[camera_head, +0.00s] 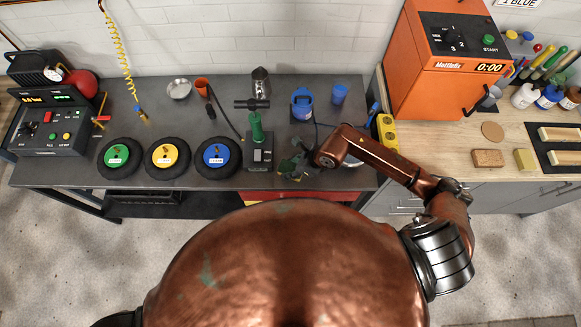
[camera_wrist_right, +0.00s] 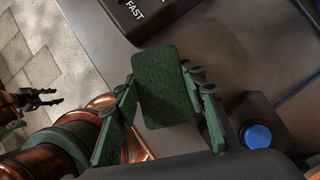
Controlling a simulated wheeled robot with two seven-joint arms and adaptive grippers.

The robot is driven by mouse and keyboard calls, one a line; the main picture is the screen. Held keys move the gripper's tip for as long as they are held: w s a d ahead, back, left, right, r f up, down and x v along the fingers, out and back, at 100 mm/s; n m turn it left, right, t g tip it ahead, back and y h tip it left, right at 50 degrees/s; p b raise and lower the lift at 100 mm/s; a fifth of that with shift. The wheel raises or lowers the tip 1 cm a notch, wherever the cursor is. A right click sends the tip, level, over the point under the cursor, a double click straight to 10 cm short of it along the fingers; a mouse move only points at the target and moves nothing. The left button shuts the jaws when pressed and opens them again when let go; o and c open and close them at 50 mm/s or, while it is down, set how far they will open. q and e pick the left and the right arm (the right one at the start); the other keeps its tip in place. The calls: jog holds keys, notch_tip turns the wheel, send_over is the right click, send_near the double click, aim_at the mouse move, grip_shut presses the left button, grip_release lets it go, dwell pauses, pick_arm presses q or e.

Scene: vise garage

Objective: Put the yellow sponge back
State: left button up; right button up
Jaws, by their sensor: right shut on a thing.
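My right gripper (camera_head: 293,166) reaches over the front edge of the dark bench, right of the green lever tool. In the right wrist view, its green fingers (camera_wrist_right: 158,105) are shut on a flat dark green rectangular pad (camera_wrist_right: 165,87). Only this green face shows, so I cannot tell whether it is a side of the yellow sponge. In the head view the pad cannot be made out. A yellowish block (camera_head: 525,160) lies on the wooden counter, beside a brown block (camera_head: 488,158). My left gripper (camera_wrist_right: 45,100) shows small in the right wrist view, its fingers apart.
An orange machine (camera_head: 445,65) stands on the wooden counter. A blue button (camera_wrist_right: 257,136) is close to the right fingers.

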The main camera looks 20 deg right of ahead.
jog(key=o, duration=1.1)
jog(key=shift+r, duration=0.1)
jog(key=v, duration=1.1)
jog(key=shift+s+d+r, duration=0.15)
jog(key=shift+s+r, duration=0.05)
jog(key=shift+r, duration=0.15)
